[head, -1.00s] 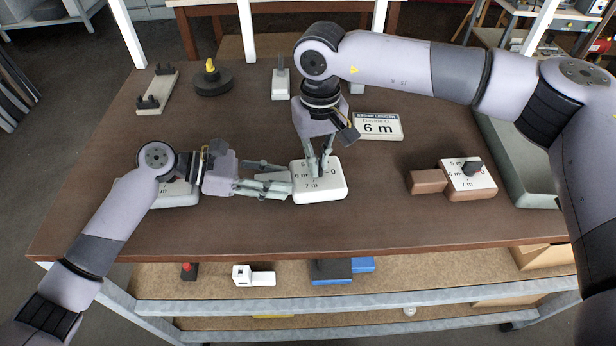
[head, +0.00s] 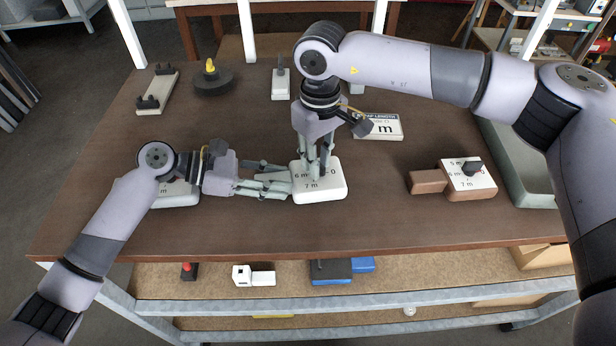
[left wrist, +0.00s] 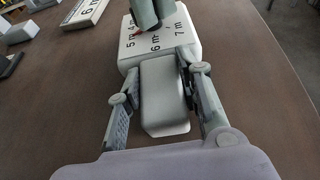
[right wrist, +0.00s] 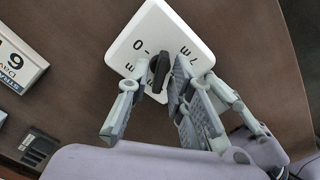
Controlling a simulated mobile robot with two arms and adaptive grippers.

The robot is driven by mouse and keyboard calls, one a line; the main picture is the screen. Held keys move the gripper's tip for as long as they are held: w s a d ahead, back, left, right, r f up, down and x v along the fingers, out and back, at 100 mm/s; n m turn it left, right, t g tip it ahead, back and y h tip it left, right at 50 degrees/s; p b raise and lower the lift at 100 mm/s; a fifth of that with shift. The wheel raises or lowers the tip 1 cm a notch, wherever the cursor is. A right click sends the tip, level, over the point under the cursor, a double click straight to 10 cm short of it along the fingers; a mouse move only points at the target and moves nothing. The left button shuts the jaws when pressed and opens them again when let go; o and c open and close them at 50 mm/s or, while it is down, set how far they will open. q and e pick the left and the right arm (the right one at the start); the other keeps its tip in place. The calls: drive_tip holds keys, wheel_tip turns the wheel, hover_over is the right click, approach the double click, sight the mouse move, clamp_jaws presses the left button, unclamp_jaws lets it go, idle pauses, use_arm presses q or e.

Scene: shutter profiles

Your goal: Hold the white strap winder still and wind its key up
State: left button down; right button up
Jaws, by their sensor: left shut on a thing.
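The white strap winder (head: 320,193) lies on the brown table, its dial up with metre marks. My left gripper (head: 290,186) is shut on its pale handle block (left wrist: 162,95), with a finger on each side in the left wrist view. My right gripper (head: 318,177) points down over the dial. In the right wrist view the dark key (right wrist: 160,73) stands between its parted fingers (right wrist: 152,84), with a gap visible beside the key. The fingers hide the key in the head view.
A strap length card (head: 385,127) reading 6 m lies behind, partly covered by my right gripper. A brown winder (head: 430,182) with a dark key lies at right, near a grey-green tray (head: 515,165). Another pale winder (head: 178,195) is partly behind my left arm. The table front is clear.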

drive_tip(key=shift+o, duration=0.3)
drive_tip(key=shift+r, duration=3)
